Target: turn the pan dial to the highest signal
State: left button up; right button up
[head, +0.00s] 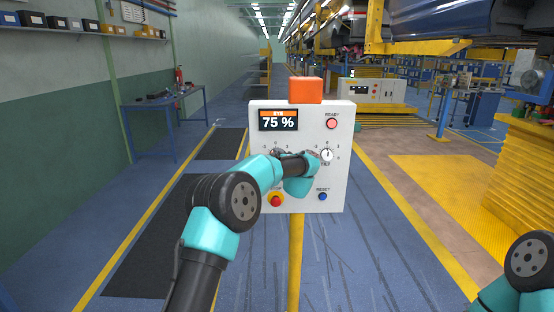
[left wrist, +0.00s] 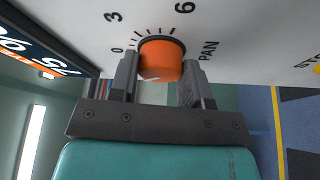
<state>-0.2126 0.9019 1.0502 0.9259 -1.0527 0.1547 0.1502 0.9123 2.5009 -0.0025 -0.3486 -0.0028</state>
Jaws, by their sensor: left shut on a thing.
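The white control panel (head: 311,112) stands on a yellow post, and its display (head: 278,120) reads EYE 75 %. The pan dial (left wrist: 162,60) is an orange knob beside the word PAN and a scale marked 0, 3 and 6 in the left wrist view. My left gripper (left wrist: 160,76) is shut on it, one finger on each side. In the head view my left arm hides most of the pan dial and the gripper. I cannot clearly read the dial's pointer. My right gripper is outside the view; only part of that arm shows at the lower right.
The panel also has a white tilt dial (head: 327,155), a pink-red READY lamp (head: 332,123), a red button (head: 276,200) and a blue RESET button (head: 323,196). An orange box (head: 305,90) sits on top. The floor around the post is clear.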

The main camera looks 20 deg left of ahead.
pick_arm(q)
jog(key=o, duration=0.9)
jog(key=shift+s+d, duration=0.1)
jog(key=v, duration=1.7)
jog(key=shift+s, duration=0.1)
